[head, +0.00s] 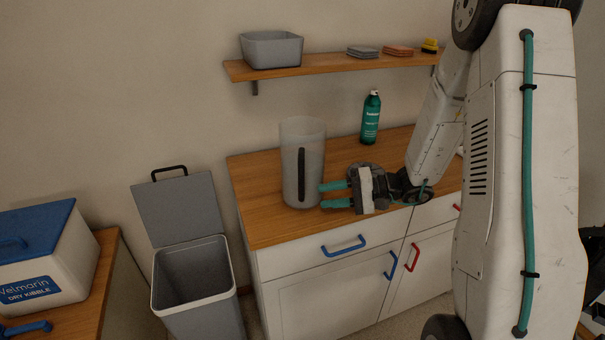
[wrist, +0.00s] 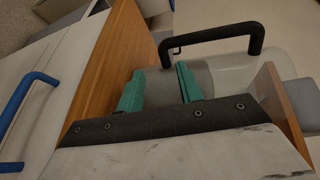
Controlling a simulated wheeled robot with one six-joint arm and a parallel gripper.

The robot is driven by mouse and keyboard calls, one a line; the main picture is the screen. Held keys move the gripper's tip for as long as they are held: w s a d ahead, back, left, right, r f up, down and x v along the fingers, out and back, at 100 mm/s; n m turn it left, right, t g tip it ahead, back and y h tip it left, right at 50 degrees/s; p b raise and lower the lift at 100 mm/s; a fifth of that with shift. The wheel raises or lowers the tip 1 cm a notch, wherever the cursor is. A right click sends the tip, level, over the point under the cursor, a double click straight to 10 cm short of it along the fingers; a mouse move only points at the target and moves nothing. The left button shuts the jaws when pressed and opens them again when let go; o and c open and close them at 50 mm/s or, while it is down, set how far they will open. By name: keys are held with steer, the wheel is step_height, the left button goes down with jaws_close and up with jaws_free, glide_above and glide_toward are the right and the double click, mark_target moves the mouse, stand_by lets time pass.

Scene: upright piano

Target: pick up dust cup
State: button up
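The dust cup (head: 291,172) is a tall, translucent grey cylinder with a black vertical handle (head: 301,176). It stands upright on the wooden counter, near its left end. My gripper (head: 321,196) is open, with its two teal fingers pointing left at the lower part of the cup. In the wrist view my gripper (wrist: 158,84) has a clear gap between its fingers. The dust cup (wrist: 225,76) lies just beyond them, and its black handle (wrist: 212,37) crosses above the gap. I cannot tell whether a finger touches the cup.
A green spray bottle (head: 371,117) stands behind on the counter (head: 255,211). A wall shelf (head: 325,71) above holds a grey bin (head: 271,49), folded cloths and a yellow item. An open grey trash bin (head: 192,276) stands left of the counter. A kibble box (head: 52,258) is farther left.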

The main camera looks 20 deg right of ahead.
mark_target(302, 196)
steer(key=x, duration=0.7)
steer(key=shift+w+a+r, duration=0.15)
steer(key=shift+w+r, duration=0.05)
steer(key=shift+r, duration=0.15)
jaws_close()
